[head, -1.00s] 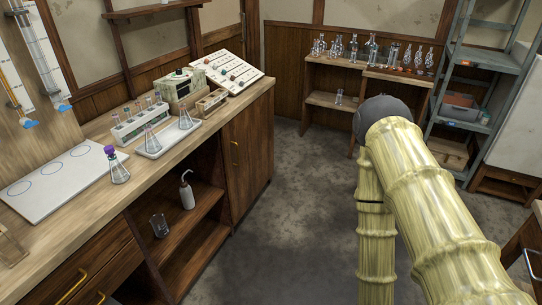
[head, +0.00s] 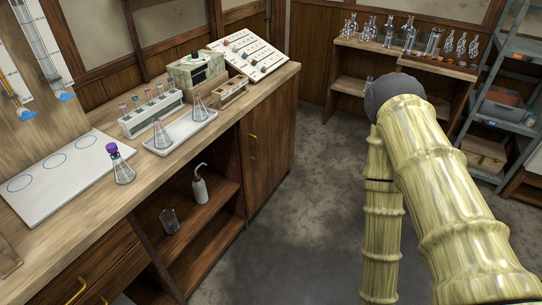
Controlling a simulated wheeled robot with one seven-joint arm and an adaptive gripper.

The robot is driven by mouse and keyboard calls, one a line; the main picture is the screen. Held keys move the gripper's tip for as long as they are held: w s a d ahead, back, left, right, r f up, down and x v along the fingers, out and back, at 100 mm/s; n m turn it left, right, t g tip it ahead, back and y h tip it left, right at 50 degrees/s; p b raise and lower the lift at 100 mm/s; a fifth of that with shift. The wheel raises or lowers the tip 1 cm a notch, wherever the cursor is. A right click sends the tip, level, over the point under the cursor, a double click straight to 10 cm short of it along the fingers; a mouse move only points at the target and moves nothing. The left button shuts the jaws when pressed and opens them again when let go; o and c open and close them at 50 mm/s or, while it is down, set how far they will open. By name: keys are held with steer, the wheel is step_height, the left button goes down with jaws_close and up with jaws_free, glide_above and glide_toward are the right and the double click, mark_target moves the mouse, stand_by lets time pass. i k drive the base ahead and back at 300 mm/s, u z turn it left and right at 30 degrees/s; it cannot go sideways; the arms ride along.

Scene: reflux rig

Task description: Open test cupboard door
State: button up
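The workbench top (head: 95,208) carries a flask with a purple cap (head: 121,168), a white tray (head: 190,138) and a test tube rack (head: 150,114). Open shelves beside the door hold a wash bottle (head: 199,188) and a beaker (head: 170,221). The grey floor (head: 320,190) before the door is clear.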

mark_target(266, 132)
steer(key=z, duration=0.15)
steer(key=i, duration=0.95)
steer(key=u, duration=0.35)
